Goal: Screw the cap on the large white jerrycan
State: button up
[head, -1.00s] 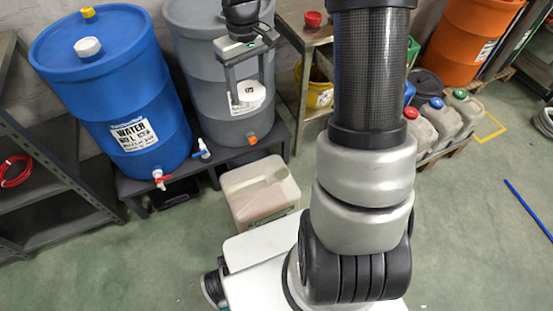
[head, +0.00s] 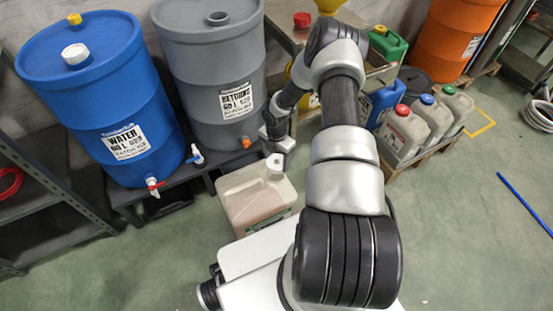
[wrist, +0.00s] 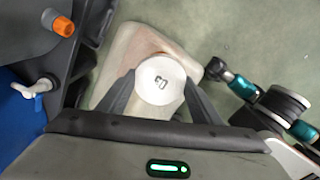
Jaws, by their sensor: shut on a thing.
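The large white jerrycan (head: 252,203) stands on the floor in front of the drum bench, with reddish-brown contents showing through its wall. It also shows below the cap in the wrist view (wrist: 118,58). The round white cap (head: 275,162) is at the jerrycan's top, toward its back right corner. In the wrist view the cap (wrist: 160,79) has a dark mark on its face. My gripper (wrist: 160,86) is shut on the cap, one dark finger on each side. The cap hides the neck, so I cannot tell whether it touches the threads.
A blue water drum (head: 110,100) and a grey returns drum (head: 210,75) stand on a dark bench (head: 130,195) behind the jerrycan. Their taps (head: 153,184) jut forward. Small cans with coloured caps (head: 403,132) stand on a pallet at right.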

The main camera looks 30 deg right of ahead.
jog(key=shift+f+b, duration=1.35)
jog(key=shift+f, duration=1)
jog(key=shift+f+b, duration=0.85)
jog(key=shift+b, duration=0.05)
jog(key=shift+f+b, duration=0.1)
jog(key=shift+b, duration=0.25)
jog(key=shift+f, duration=1.05)
dwell(1.2)
